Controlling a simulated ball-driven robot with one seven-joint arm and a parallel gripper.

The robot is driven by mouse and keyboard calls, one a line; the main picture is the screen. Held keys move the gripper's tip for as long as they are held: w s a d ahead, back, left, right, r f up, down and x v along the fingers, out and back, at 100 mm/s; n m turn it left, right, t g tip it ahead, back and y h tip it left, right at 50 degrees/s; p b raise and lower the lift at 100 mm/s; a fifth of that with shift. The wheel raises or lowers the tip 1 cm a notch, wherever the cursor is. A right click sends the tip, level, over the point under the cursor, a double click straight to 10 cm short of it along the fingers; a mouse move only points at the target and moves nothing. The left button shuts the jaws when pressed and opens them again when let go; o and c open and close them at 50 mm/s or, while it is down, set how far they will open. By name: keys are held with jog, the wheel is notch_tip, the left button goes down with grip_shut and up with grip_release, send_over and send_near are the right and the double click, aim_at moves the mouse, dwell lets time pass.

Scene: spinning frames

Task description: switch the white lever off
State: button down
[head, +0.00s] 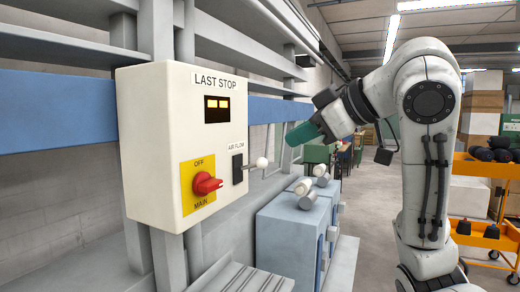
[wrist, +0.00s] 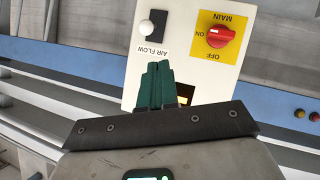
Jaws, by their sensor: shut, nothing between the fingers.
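The white lever (head: 262,162) is a white ball on a thin metal rod. It sticks out from a black slot plate under the AIR FLOW label on the cream control box (head: 160,150). My gripper (head: 290,136) has teal fingers pressed together. It hangs in the air to the upper right of the lever, apart from it. In the wrist view my gripper's fingertips (wrist: 157,66) show just beyond the AIR FLOW label, empty.
A red rotary knob (head: 206,183) on a yellow OFF/MAIN plate sits left of the lever, with a lit display (head: 217,108) above. Blue-grey cabinets (head: 285,240) with white and grey cylinders on top stand at lower right. An orange cart (head: 485,230) stands far right.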

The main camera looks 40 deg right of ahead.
jog(key=r, duration=0.2)
jog(key=s+r, duration=0.1)
jog(key=shift+a+r+n+h, duration=0.2)
jog(key=shift+r+n+h, duration=0.2)
jog(key=shift+w, duration=0.15)
jog(key=p, duration=0.2)
send_over(262, 163)
jog(key=s+a, duration=0.2)
jog(key=s, duration=0.2)
notch_tip(262, 163, down, 5)
jog(key=f, duration=0.1)
jog(key=w+d+f, duration=0.1)
jog(key=d+f, duration=0.1)
jog(key=shift+w, duration=0.4)
jog(key=shift+f, duration=0.1)
